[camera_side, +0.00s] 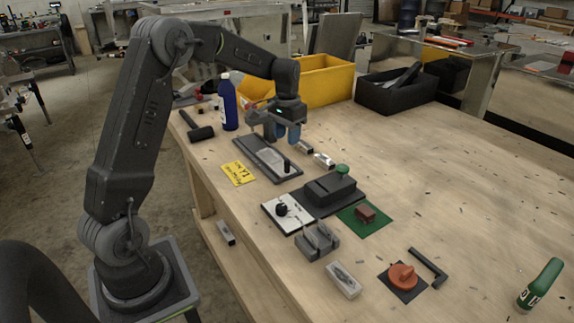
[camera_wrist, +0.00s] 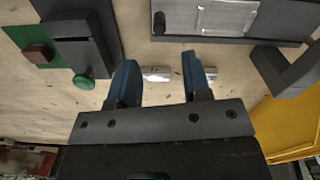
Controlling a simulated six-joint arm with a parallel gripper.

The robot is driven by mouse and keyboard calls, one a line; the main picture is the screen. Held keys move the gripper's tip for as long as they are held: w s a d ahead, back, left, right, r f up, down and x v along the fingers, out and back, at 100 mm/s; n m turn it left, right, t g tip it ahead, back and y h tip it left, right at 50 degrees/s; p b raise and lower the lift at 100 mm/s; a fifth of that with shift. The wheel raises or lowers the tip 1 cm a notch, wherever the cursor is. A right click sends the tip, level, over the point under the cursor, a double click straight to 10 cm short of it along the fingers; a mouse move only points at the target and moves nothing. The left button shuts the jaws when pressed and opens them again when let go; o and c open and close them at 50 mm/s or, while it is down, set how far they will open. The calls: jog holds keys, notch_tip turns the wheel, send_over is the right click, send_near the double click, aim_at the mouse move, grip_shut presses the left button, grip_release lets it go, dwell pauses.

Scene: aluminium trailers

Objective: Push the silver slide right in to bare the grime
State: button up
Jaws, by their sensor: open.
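The silver slide (camera_side: 269,155) is a flat metal plate in a long dark frame (camera_side: 247,151), with a black upright knob (camera_side: 287,165) near the frame's front end. In the wrist view the silver slide (camera_wrist: 225,16) shows at the top, cut off by the picture's edge, with the knob (camera_wrist: 158,22) left of it. My gripper (camera_side: 287,135) is above the table beside the frame's far part. Its blue-padded fingers are apart and empty, and in the wrist view the gripper (camera_wrist: 160,72) is clear of the slide. I cannot make out any grime.
Small metal blocks (camera_side: 324,160) lie near my gripper. A black box-like fixture (camera_side: 330,192) with a green knob (camera_side: 342,169) stands in front. A yellow card (camera_side: 238,173), a blue bottle (camera_side: 228,105) and a yellow bin (camera_side: 325,80) are around. The table's right side is mostly free.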

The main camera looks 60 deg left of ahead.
aim_at(287, 161)
notch_tip(287, 161, down, 10)
dwell(0.4)
grip_shut()
dwell(0.3)
